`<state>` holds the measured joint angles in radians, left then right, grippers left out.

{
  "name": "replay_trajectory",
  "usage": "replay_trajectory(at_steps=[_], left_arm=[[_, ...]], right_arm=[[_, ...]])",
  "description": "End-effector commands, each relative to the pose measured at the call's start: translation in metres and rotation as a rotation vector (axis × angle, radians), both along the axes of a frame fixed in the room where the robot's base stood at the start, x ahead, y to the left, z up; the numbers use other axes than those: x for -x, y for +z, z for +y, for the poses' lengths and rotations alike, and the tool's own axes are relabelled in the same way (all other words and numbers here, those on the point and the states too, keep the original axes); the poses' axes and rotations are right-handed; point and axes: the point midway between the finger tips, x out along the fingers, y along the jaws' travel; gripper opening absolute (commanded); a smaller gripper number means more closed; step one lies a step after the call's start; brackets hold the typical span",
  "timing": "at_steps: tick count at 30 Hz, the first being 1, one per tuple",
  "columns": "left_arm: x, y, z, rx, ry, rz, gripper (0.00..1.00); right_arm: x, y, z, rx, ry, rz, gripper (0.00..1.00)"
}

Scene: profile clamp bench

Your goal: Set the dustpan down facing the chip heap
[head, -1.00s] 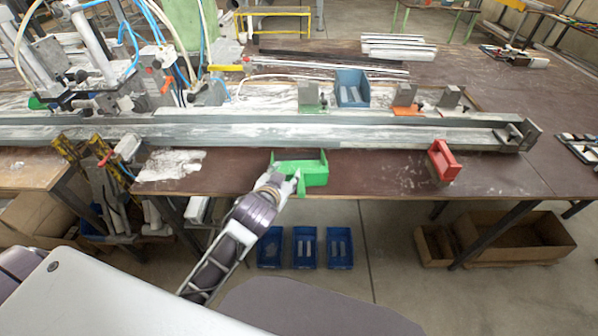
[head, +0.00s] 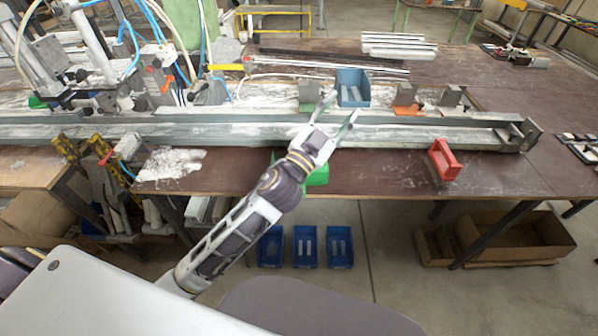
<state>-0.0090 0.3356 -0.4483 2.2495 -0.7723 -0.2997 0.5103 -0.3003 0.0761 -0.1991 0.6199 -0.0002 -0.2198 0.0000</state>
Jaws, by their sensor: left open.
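The green dustpan (head: 318,178) rests on the brown bench near its front edge, mostly hidden behind my left arm. The white chip heap (head: 171,164) lies on the bench to the left of the dustpan, with bare bench between them. My left gripper (head: 336,116) is open and empty, its fingers spread over the grey rail beyond the dustpan. It is apart from the dustpan. Which way the dustpan faces cannot be told now, because the arm covers most of it. My right gripper is not in view.
A long grey rail (head: 420,135) runs along the bench behind the dustpan. A red block-like holder (head: 444,160) stands at the right front. A blue bin (head: 352,87) stands behind the rail. Blue bins (head: 339,247) sit on the floor below. Bench between dustpan and red holder is clear.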

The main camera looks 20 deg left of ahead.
Motion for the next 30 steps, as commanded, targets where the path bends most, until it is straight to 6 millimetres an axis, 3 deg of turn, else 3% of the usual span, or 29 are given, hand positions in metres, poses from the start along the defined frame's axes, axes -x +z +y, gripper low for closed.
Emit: replay_trajectory(at_steps=[7, 15, 22, 30], left_arm=[[0.019, 0.035, -0.045, -0.085, -0.160, -0.180, 0.46], [0.047, 0.053, -0.092, -0.204, -0.346, -0.340, 0.46], [0.074, 0.052, -0.128, -0.331, -0.511, -0.444, 0.46], [0.103, 0.033, -0.160, -0.511, -0.701, -0.526, 0.46]], right_arm=[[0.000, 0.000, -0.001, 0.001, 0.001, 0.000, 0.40], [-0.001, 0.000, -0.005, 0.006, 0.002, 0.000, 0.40], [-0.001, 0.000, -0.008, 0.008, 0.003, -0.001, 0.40], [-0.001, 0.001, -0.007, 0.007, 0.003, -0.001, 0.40]])
